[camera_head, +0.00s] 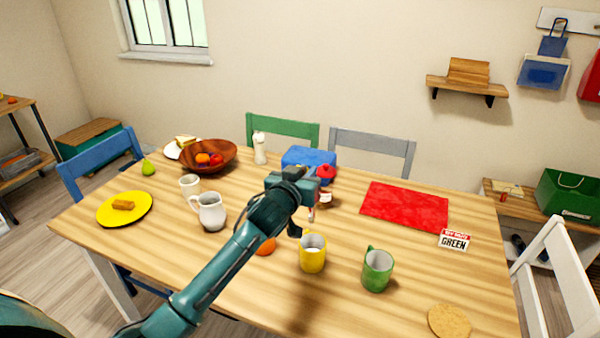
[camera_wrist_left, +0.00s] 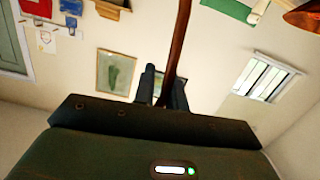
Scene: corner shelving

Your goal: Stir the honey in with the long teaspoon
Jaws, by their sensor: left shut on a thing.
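My left gripper (camera_head: 308,188) is above the table, behind the yellow mug (camera_head: 312,262). In the left wrist view its fingers (camera_wrist_left: 162,85) are shut on a long, thin, brown handle (camera_wrist_left: 181,38), taken to be the long teaspoon. The spoon's bowl end is not clear in either view. The yellow mug stands upright with something pale inside; I cannot tell whether it holds honey. A small jar with a red top (camera_head: 326,172) and white label stands just right of the gripper, partly hidden. My right gripper is not in view.
A green mug (camera_head: 377,271) stands right of the yellow one. A white jug (camera_head: 211,212) and white cup (camera_head: 190,186) stand left. An orange fruit (camera_head: 265,246) lies near the arm.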

